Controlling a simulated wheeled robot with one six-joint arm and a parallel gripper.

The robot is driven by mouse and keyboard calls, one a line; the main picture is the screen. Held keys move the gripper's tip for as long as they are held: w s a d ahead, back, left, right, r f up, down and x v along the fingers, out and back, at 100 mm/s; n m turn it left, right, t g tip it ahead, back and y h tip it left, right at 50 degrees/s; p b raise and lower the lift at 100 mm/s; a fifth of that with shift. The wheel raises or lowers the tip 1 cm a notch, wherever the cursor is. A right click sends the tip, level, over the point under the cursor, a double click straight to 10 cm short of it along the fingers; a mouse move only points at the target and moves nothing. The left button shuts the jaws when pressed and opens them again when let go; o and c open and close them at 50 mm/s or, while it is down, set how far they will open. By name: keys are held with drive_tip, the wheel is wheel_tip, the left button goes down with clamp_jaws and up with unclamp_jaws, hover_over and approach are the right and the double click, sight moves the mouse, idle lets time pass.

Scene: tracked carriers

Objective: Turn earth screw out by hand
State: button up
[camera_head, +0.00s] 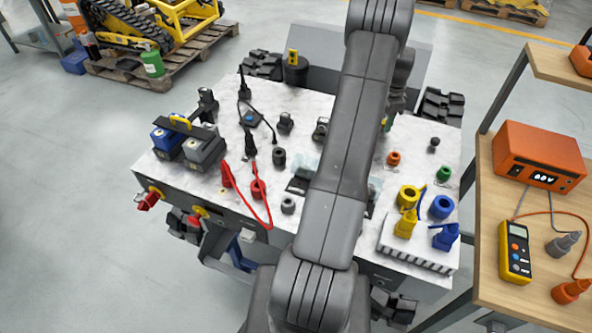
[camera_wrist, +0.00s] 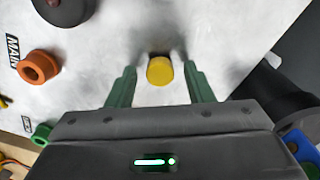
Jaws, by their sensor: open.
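A round yellow screw head, which looks like the earth screw (camera_wrist: 160,71), stands on the pale bench top in the wrist view. My gripper (camera_wrist: 160,83) is open, with one green finger to the left of the head and one to the right. A gap shows on both sides, so neither finger appears to touch it. In the head view my arm hides most of this spot; only a small green and yellow patch shows beside the arm.
An orange ring (camera_wrist: 38,67) and a green ring (camera_wrist: 42,134) lie left in the wrist view. The bench top (camera_head: 310,110) carries red connectors (camera_head: 258,189), a yellow ring (camera_head: 408,195) and a blue ring (camera_head: 441,206). A side table holds an orange meter box (camera_head: 538,155).

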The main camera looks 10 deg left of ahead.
drive_tip(key=c, duration=0.8)
drive_tip(key=n, duration=0.3)
drive_tip(key=shift+n, duration=0.4)
drive_tip(key=n, duration=0.4)
drive_tip(key=shift+n, duration=1)
drive_tip(key=n, duration=0.9)
drive_tip(key=shift+n, duration=0.4)
